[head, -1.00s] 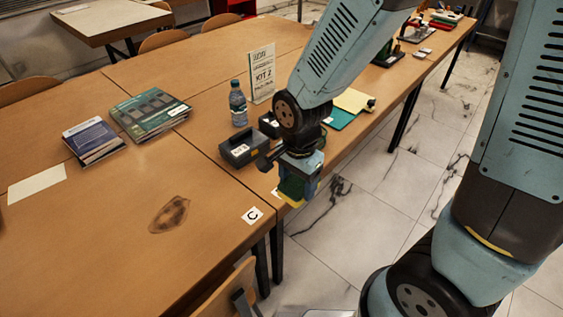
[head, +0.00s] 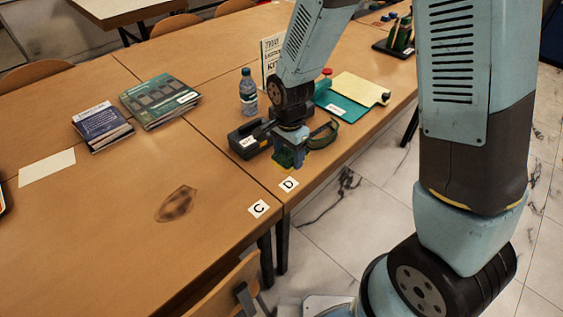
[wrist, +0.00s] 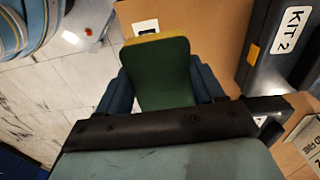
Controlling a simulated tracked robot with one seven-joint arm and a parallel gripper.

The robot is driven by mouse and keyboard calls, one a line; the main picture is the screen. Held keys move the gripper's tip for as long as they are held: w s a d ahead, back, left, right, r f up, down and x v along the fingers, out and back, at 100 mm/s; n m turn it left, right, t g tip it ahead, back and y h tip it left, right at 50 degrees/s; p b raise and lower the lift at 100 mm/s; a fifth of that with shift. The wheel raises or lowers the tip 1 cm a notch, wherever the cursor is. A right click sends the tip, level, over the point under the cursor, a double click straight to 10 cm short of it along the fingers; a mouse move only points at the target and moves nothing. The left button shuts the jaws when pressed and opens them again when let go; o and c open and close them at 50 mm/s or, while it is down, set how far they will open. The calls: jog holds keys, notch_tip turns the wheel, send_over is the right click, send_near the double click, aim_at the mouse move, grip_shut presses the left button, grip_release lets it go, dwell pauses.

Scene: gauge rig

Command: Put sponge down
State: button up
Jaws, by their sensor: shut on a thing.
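The sponge (head: 283,159) is green with a yellow side. My gripper (head: 289,155) is shut on it and points down near the table's front edge, just behind the D label (head: 289,184). In the wrist view, the green face of the sponge (wrist: 158,75) sits between the blue fingers, with a yellow strip along its far edge. Whether the sponge touches the table (head: 330,160) cannot be told. The gripper hides part of it.
A black case marked KIT 2 (wrist: 275,50) lies close beside the sponge. A water bottle (head: 248,92), a sign (head: 271,55), a teal folder (head: 334,100) and a green strap (head: 324,134) are near. The table around the dark stain (head: 177,204) is clear.

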aim_at(284, 155)
jog(key=shift+w+a+f, duration=0.25)
jog(key=shift+w+f, duration=0.3)
jog(key=shift+f, duration=0.15)
jog(key=shift+w+a+f, duration=0.2)
jog(key=shift+w+f, duration=0.3)
jog(key=shift+f, duration=0.25)
jog(key=shift+w+a+f, duration=0.25)
jog(key=shift+w+f, duration=0.3)
jog(key=shift+f, duration=1.6)
jog(key=o, duration=1)
